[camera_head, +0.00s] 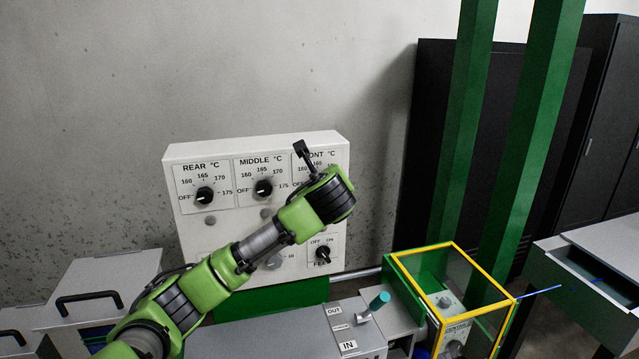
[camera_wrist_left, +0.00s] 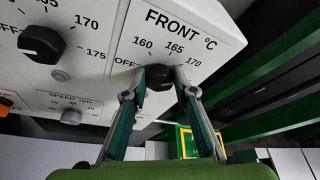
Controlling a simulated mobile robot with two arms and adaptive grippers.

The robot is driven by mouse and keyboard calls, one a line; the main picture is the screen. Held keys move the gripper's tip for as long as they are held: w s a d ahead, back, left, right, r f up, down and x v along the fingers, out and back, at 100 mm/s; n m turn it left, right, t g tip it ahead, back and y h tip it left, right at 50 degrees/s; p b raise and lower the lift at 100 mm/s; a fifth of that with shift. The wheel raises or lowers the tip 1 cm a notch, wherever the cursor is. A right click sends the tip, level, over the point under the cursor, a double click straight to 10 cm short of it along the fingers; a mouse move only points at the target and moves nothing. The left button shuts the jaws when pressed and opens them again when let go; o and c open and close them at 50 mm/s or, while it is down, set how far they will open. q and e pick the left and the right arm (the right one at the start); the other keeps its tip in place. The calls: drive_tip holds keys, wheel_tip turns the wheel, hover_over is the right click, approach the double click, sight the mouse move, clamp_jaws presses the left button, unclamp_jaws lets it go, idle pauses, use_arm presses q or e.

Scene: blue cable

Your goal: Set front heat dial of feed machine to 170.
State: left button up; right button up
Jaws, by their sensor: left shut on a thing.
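The feed machine's white control panel (camera_head: 225,239) stands against the concrete wall, with REAR, MIDDLE and FRONT dials in a row. In the left wrist view, the black front dial (camera_wrist_left: 160,86) sits below the marks 160, 165 and 170. My left gripper (camera_wrist_left: 166,76) is shut on this dial, one finger on each side. The fingers cover part of the dial, so I cannot tell its exact setting. My right gripper is not in view.
The rear dial (camera_head: 205,195) and middle dial (camera_head: 263,188) are left of the front dial. A FEED knob (camera_head: 323,253) is below. A yellow-edged clear guard box (camera_head: 401,271) and green posts (camera_head: 463,130) stand to the right. A grey drawer unit (camera_head: 99,287) is at left.

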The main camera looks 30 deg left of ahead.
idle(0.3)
use_arm(q)
drive_tip(key=o, duration=1.1)
drive_tip(key=v, duration=1.2)
drive_tip(key=shift+f, duration=0.1)
